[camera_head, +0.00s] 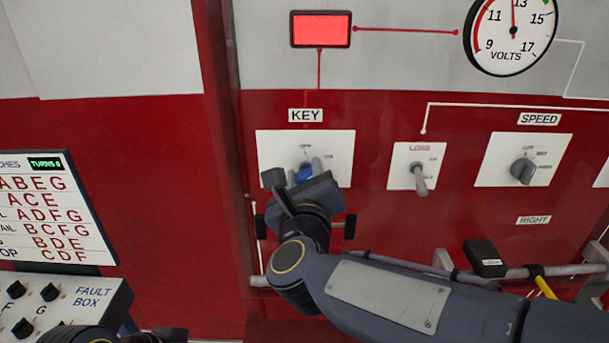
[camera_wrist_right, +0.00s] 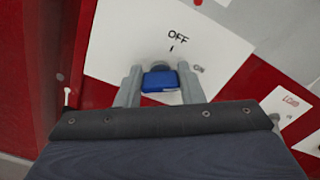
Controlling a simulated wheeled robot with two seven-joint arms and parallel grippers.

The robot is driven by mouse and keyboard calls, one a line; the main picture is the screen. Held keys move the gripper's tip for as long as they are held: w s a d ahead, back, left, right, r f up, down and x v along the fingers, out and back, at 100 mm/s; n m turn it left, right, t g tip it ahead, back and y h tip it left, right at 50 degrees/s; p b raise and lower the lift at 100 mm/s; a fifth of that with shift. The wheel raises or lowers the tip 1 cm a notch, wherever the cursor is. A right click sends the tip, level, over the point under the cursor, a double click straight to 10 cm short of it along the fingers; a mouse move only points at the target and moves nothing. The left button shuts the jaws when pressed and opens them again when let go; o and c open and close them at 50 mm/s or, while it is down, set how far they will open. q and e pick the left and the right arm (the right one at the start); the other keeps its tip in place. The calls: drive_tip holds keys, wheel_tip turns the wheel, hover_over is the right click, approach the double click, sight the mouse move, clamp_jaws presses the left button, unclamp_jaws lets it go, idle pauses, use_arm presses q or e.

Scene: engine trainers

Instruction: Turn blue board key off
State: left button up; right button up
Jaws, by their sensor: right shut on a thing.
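The blue key (camera_head: 304,174) sits on a white plate under the KEY label in the head view. In the right wrist view the blue key (camera_wrist_right: 160,80) lies between the two grey fingers of my right gripper (camera_wrist_right: 159,88), which is shut on it. In the head view my right gripper (camera_head: 305,178) partly covers the key and plate. A dark rounded part of my left arm shows at the bottom left; its fingers are not clear.
A red lamp (camera_head: 320,29) is lit above the key plate. The fault box (camera_head: 75,298) stands at lower left.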

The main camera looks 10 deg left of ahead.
drive_tip(key=shift+n, duration=1.3)
drive_tip(key=n, duration=0.2)
drive_tip(key=shift+n, duration=0.3)
drive_tip(key=n, duration=0.3)
drive_tip(key=shift+a+f+n+p, duration=0.1)
drive_tip(key=shift+n+p, duration=0.2)
drive_tip(key=shift+p, duration=0.05)
drive_tip(key=shift+n+p, duration=0.4)
drive_tip(key=shift+n, duration=1.1)
drive_tip(key=shift+f, duration=0.1)
drive_tip(key=o, duration=1)
